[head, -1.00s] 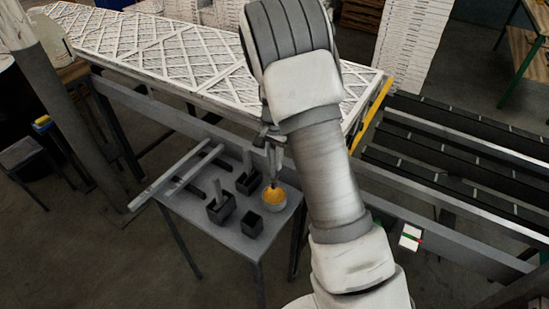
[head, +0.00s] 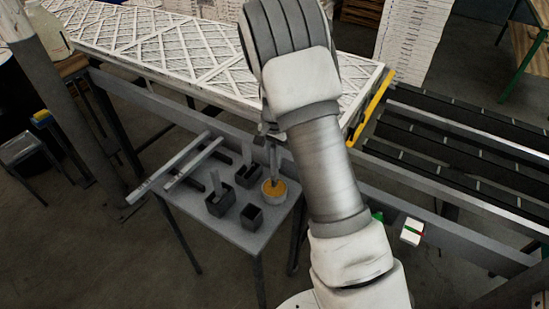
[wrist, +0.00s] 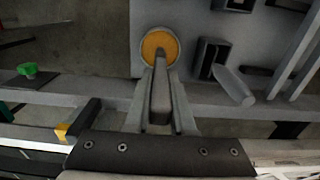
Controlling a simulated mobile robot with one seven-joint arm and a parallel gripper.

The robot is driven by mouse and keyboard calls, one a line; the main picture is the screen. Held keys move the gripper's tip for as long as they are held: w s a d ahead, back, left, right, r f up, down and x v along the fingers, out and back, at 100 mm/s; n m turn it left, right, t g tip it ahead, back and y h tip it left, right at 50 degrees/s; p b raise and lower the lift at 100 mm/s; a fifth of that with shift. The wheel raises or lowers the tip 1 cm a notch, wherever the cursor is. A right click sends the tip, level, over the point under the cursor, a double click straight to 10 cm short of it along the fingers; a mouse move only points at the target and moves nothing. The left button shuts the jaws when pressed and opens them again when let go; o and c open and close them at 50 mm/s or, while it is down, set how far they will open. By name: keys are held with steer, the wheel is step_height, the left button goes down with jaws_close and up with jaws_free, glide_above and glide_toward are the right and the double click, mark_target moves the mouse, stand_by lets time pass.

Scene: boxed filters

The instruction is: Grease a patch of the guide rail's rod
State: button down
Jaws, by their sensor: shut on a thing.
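My gripper (wrist: 160,90) is shut on a flat grey tool (wrist: 160,101), above the grease pot. The pot (head: 274,193) is round, pale and filled with orange-yellow grease; it also shows in the wrist view (wrist: 148,60). The tool's far end reaches over the grease and appears to touch or dip into it; the exact depth cannot be told. The guide rail (head: 168,169), with two parallel pale rods on dark crosspieces, lies at the table's left side. Its rods also show at the wrist view's right edge (wrist: 296,58). In the head view my arm partly hides the gripper.
The small grey table (head: 229,236) also carries dark square holders: two (head: 220,204) (head: 249,178) have grey tools standing in them, one (head: 251,217) looks empty. A conveyor frame with white filters (head: 190,55) runs close behind. Black rollers (head: 450,150) lie right.

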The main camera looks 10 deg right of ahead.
steer(key=shift+f+b, duration=0.5)
steer(key=shift+f, duration=0.1)
stand_by(1.4)
steer(key=shift+r+p, duration=2.25)
steer(key=shift+r, duration=1.3)
